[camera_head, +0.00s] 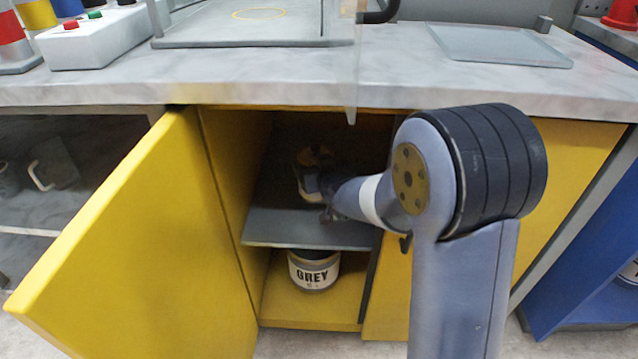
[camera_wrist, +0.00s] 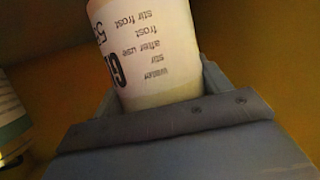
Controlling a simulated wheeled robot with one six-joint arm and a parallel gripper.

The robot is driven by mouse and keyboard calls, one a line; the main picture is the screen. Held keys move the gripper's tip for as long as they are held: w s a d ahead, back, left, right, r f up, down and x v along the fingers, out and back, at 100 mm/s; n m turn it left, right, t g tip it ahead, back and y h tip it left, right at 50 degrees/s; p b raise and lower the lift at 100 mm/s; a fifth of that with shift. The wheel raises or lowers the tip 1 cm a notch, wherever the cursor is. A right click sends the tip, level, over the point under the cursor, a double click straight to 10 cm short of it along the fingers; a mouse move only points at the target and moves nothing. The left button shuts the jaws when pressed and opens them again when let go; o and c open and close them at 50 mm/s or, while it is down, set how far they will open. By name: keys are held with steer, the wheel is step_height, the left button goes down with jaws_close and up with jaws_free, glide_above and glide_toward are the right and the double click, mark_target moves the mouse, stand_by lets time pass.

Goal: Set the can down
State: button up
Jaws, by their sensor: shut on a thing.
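My gripper (camera_head: 330,190) reaches into the open yellow cabinet, above its grey middle shelf (camera_head: 290,230). It is shut on a can with a white label (camera_wrist: 145,45). In the wrist view the label's print reads upside down, with "frost" and "stir" legible, and my gripper (camera_wrist: 158,92) has a finger on each side. In the head view the can is dim and partly hidden by my gripper and wrist. I cannot tell whether its base touches the shelf.
A can marked GREY (camera_head: 314,270) stands on the cabinet floor below the shelf. Another labelled can (camera_wrist: 12,115) shows at the wrist view's left edge. The open yellow door (camera_head: 140,250) is on the left, the worktop (camera_head: 250,90) above.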

mark_target(316, 197)
step_height(316, 197, down, 4)
steer(key=shift+f+b, duration=0.1)
steer(key=shift+b, duration=0.85)
steer(key=shift+f, duration=0.15)
steer(key=o, duration=1.3)
